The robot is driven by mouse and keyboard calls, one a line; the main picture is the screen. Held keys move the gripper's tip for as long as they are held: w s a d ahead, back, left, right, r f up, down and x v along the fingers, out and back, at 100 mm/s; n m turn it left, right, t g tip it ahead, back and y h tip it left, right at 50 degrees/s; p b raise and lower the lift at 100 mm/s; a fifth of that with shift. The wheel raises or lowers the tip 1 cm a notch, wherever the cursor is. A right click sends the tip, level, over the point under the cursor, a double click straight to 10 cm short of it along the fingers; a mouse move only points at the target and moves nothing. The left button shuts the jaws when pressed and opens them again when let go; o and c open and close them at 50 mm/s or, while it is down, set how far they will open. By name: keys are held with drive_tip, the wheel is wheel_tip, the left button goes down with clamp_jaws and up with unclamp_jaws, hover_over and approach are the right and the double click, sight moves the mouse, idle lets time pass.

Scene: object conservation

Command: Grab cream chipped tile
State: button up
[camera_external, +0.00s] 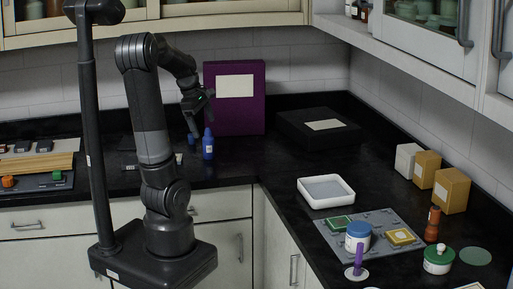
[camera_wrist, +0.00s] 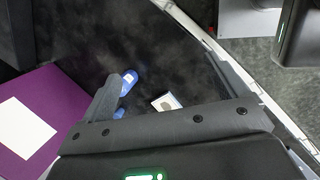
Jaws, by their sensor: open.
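A small cream piece with a grey-brown patch (camera_wrist: 167,102) lies on the black counter in the wrist view, between my fingers and near the palm. It looks like the cream chipped tile, but a chip cannot be made out. In the external view a small pale piece (camera_external: 178,158) shows beside the blue bottles, partly behind my arm. My gripper (camera_external: 193,122) points down above the back counter. In the wrist view my gripper (camera_wrist: 165,72) is open, with its two fingers spread and nothing held between them.
A blue bottle (camera_external: 208,144) stands close to my gripper; it also shows by the left finger (camera_wrist: 128,82). A purple box (camera_external: 250,110) stands behind. A black box (camera_external: 318,138), a white tray (camera_external: 347,201) and a grey mat (camera_external: 375,249) with tiles are to the right.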

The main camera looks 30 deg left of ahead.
drive_tip(key=w+a+f+n+g+y, duration=0.1)
drive_tip(key=w+a+f+n, duration=0.25)
drive_tip(key=a+n, duration=0.75)
drive_tip(key=w+a+f+n+g+y, duration=0.15)
drive_tip(key=a+f+n, duration=0.25)
drive_tip(key=a+n, duration=0.65)
drive_tip(key=shift+n+h, duration=0.25)
drive_tip(key=shift+n, duration=0.7)
drive_tip(key=f, duration=0.1)
drive_tip(key=d+f, duration=0.1)
drive_tip(key=f, duration=0.1)
drive_tip(key=d+f, duration=0.1)
drive_tip(key=shift+w+f, duration=0.25)
drive_tip(key=shift+w, duration=0.15)
drive_tip(key=f, duration=0.5)
drive_tip(key=shift+d+f, duration=0.3)
drive_tip(key=shift+d, duration=0.05)
drive_tip(key=c, duration=1.2)
drive_tip(key=shift+o, duration=0.2)
drive_tip(key=shift+r, duration=0.1)
